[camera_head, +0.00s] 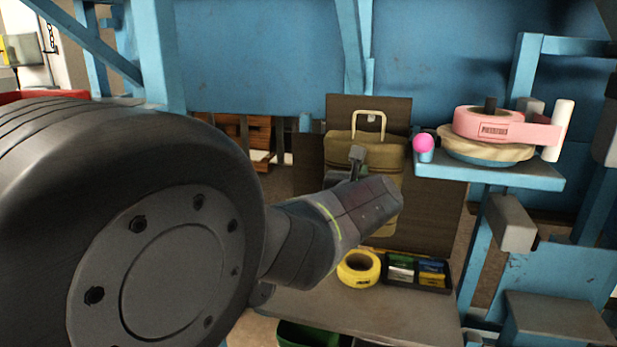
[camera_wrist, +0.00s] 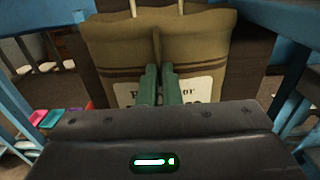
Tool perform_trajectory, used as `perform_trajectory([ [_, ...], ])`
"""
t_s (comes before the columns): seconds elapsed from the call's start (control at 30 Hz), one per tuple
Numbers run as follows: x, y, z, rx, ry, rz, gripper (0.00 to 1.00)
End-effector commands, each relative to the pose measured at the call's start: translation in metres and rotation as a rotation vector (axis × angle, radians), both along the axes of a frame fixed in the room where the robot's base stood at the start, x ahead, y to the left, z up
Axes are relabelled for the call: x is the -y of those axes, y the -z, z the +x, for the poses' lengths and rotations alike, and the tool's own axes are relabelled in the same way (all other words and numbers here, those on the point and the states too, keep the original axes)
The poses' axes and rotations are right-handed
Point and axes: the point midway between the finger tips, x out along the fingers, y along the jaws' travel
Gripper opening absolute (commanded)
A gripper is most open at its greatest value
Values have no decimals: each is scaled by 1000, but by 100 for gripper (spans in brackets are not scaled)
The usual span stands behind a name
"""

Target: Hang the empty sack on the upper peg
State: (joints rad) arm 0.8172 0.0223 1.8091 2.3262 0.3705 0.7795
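The olive-brown sack (camera_head: 345,150) stands upright against a dark board, its pale loop handle (camera_head: 356,113) raised. A small metal peg (camera_head: 373,119) shows inside the loop; I cannot tell whether the handle bears on it. In the wrist view the sack (camera_wrist: 205,50) fills the middle, with dark stripes and a white label partly hidden. My gripper (camera_wrist: 160,84) has two green fingers close together at the sack's front. A vertical fold of cloth runs up from between them, so they look shut on the sack. In the head view my wrist covers the sack's lower front.
A blue shelf (camera_head: 545,180) at right holds a pink tape roll (camera_head: 488,125) and a pink-topped cup (camera_head: 424,147). A lower grey shelf (camera_head: 370,315) holds a yellow tape roll (camera_head: 358,268) and a black tray (camera_head: 446,284) of small boxes. Blue posts flank the board.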

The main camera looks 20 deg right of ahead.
Motion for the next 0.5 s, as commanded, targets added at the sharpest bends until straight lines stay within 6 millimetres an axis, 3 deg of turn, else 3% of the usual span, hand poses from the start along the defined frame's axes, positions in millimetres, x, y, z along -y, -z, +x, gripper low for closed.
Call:
perform_trajectory([
  [0.5, 19, 3, 32, 1, -1, 1, 0],
])
